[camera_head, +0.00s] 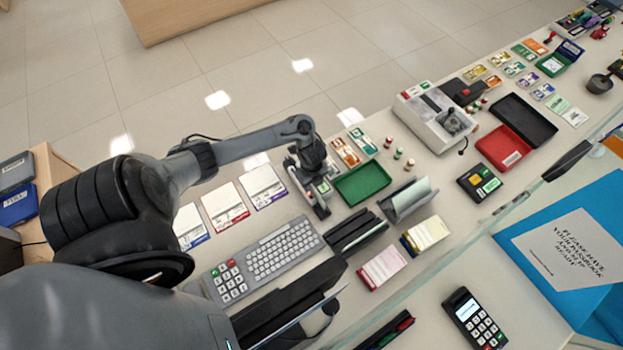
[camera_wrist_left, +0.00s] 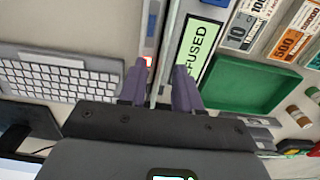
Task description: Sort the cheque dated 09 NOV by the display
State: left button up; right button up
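My left gripper (camera_head: 318,207) points down over a small tray unit beside the green tray. In the left wrist view its two fingers (camera_wrist_left: 160,75) stand apart, with a thin grey edge running between them; I cannot tell whether it is a divider or a sheet on edge. A green label reading "...FUSED" (camera_wrist_left: 197,48) lies just right of the fingers, and a small red light shows by the left one. A display (camera_head: 290,310) is seen nearly edge-on at the bottom. No date is legible, so I cannot pick out the 09 NOV cheque. My right gripper is out of view.
A keyboard (camera_head: 270,255) lies left of the gripper's spot. Form sheets (camera_head: 225,207) lie behind it. The green tray (camera_head: 363,183) is empty. A dark holder with pale paper (camera_head: 408,198) and slip pads (camera_head: 383,267) stand to the right. A glass screen edge crosses the counter.

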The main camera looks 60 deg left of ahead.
pick_arm(q)
jog(key=shift+f, duration=0.9)
jog(key=shift+c, duration=0.5)
grip_shut()
jog(key=shift+r, duration=0.15)
